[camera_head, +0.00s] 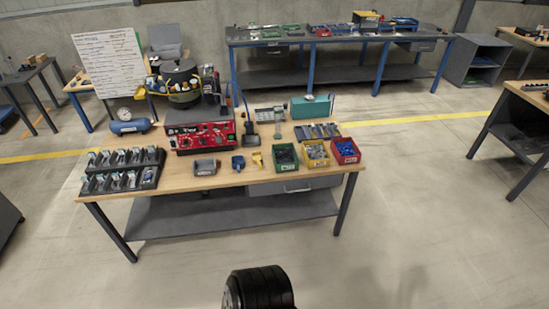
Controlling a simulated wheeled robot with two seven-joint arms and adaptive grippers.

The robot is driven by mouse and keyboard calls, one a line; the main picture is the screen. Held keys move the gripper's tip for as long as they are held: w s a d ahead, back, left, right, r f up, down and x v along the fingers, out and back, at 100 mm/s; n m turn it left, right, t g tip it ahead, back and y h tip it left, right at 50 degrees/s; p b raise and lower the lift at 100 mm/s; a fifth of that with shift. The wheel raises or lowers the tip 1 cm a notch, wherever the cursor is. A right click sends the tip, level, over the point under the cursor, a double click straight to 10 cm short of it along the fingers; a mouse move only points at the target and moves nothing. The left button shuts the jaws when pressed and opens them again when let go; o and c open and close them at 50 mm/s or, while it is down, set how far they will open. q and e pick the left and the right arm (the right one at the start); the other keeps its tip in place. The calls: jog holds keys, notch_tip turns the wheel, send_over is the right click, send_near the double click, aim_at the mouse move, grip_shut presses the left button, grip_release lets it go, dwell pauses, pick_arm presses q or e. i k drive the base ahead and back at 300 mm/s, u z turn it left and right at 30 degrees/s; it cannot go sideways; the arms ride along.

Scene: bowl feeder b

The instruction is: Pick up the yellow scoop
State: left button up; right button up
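A small yellow object (257,161), which looks like the yellow scoop, lies near the front edge of the wooden-topped workbench (225,181). A similar small blue object (238,162) lies just left of it, with a narrow gap between them. The green bin (285,157) stands just right of the yellow object. It is too small to make out which way its handle points. Neither of my grippers shows in the head view.
On the bench, a grey tray (205,167) sits left of the blue object. A yellow bin (316,154) and red bin (345,151) stand right of the green one. Behind are the red control box (205,137) and bowl feeder (180,82). Floor before the bench is open.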

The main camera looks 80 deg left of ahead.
aim_at(256, 156)
jog(key=u, duration=0.35)
jog(key=i, duration=1.4)
jog(key=u, duration=1.6)
jog(key=i, duration=0.9)
jog(key=u, duration=1)
